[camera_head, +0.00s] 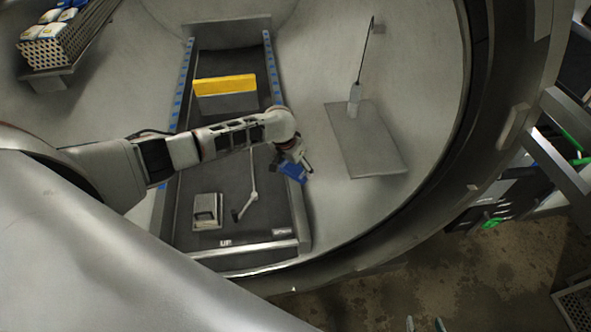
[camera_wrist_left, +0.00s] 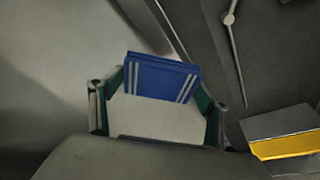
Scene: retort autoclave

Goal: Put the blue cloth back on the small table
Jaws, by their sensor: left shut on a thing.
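My left gripper (camera_head: 297,166) reaches into the round chamber from the left. It is shut on the blue cloth (camera_head: 294,173), which hangs over the right side of the dark tray. In the left wrist view the folded blue cloth (camera_wrist_left: 160,76), with pale stripes near both ends, sits between the fingertips (camera_wrist_left: 158,92). A flat grey rectangular top (camera_head: 372,150) right of the gripper looks like the small table; the cloth is apart from it. Two small tips at the bottom edge look like my right gripper (camera_head: 425,325), spread apart with nothing visible between them.
A dark tray with blue-marked rails (camera_head: 270,70) carries a yellow-topped block (camera_head: 224,87), a grey box (camera_head: 207,211) and a thin lever (camera_head: 246,206). A white-handled rod (camera_head: 355,95) stands at the grey top's back edge. The chamber's rim (camera_head: 440,200) curves along the right.

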